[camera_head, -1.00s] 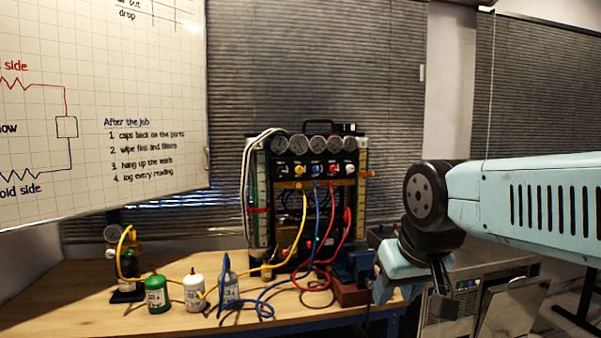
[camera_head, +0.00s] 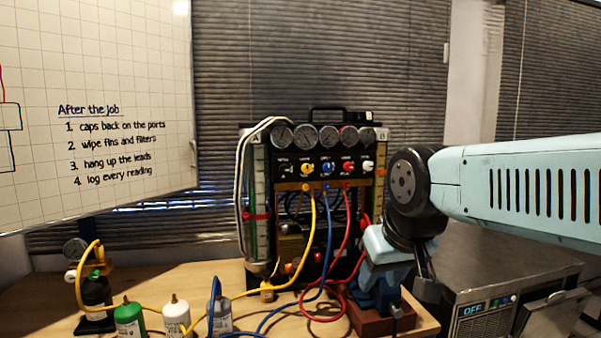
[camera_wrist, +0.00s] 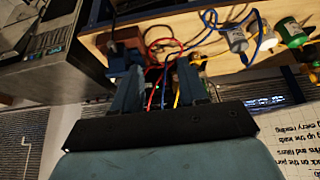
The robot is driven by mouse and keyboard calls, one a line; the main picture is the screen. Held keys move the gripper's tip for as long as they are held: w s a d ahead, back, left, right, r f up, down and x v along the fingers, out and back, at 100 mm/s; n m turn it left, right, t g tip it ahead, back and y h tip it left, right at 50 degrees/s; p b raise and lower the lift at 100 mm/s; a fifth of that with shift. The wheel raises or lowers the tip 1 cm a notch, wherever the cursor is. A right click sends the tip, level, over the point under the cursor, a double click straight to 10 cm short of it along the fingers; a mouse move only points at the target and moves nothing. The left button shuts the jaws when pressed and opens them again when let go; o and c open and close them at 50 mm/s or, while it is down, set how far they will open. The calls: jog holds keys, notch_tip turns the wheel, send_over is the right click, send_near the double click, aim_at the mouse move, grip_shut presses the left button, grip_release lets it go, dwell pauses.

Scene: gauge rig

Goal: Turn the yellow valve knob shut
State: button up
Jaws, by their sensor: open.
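The yellow valve knob (camera_head: 306,169) is on the black front panel of the gauge rig (camera_head: 315,160), under the row of round gauges, left of the blue knob. In the head view my gripper (camera_head: 405,280) is low and to the right of the knob, well apart from it, partly in front of the blue vise. In the wrist view its two fingers (camera_wrist: 160,88) are spread with nothing held; hoses show beyond them. The yellow knob cannot be made out in the wrist view.
Blue (camera_head: 327,168), red (camera_head: 348,167) and white (camera_head: 368,166) knobs sit beside the yellow one. Hoses hang from the panel onto the wooden bench (camera_head: 180,276). A blue vise (camera_head: 385,296) and several bottles stand there. A metal cabinet (camera_head: 480,265) is at right.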

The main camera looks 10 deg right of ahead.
jog(key=shift+o, duration=1.5)
jog(key=shift+w, duration=0.4)
jog(key=shift+o, duration=0.2)
jog(key=w+a+r+m+t, duration=0.1)
jog(key=w+t, duration=0.7)
jog(key=w, duration=1.5)
jog(key=shift+w+a+r, duration=0.25)
jog(key=shift+w+r, duration=0.15)
jog(key=shift+r, duration=0.25)
jog(key=m+t+h, duration=0.1)
jog(key=m+t, duration=0.1)
jog(key=t, duration=0.7)
send_near(307, 170)
jog(key=shift+h, duration=0.3)
jog(key=x, duration=0.9)
jog(key=shift+w+a, duration=0.1)
jog(key=shift+w, duration=0.05)
jog(key=c, duration=1)
